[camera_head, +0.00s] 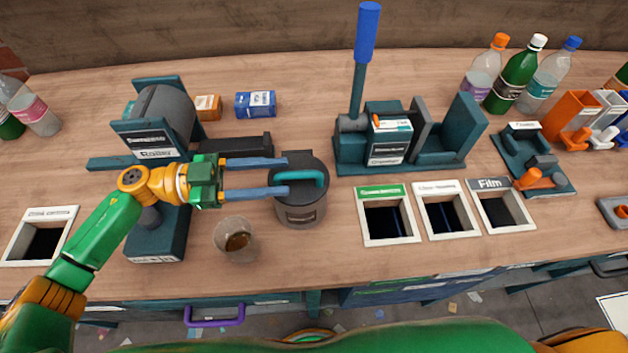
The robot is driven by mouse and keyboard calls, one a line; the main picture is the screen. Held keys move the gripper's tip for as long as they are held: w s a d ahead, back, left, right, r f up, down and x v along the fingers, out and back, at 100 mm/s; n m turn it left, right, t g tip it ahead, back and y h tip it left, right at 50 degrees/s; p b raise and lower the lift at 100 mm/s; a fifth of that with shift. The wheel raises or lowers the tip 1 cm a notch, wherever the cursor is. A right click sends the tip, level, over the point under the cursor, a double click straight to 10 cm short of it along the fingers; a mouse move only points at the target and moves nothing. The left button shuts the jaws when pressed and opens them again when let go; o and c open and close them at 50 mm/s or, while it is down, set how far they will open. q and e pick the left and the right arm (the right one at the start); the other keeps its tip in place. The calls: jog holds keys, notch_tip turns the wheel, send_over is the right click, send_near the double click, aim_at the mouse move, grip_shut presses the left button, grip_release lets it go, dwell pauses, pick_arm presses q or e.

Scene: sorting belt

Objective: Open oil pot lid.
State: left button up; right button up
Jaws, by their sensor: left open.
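The oil pot (300,212) is a dark grey round pot on the wooden counter, with a label on its front. Its lid (291,163) lies flat on top and carries a teal curved handle (315,178). My left gripper (286,176) comes in from the left, with its two blue-grey fingers apart and level. The fingertips reach over the left part of the lid, beside the handle's left end. I cannot tell whether they touch it. My right gripper is not in view.
A glass with brown liquid (234,238) stands left of the pot, below my left gripper. A teal machine (155,140) is behind my arm. A lever press (380,140) and three framed bin openings (390,217) lie right of the pot. Bottles (518,80) stand at the back right.

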aim_at(310, 174)
pick_arm(q)
jog(key=shift+w+d+f, duration=0.1)
jog(key=shift+d, duration=0.25)
jog(key=d+p, duration=0.2)
jog(key=d, duration=0.4)
jog(key=shift+p, duration=0.35)
jog(key=shift+d, duration=0.25)
jog(key=shift+a, duration=0.1)
grip_shut()
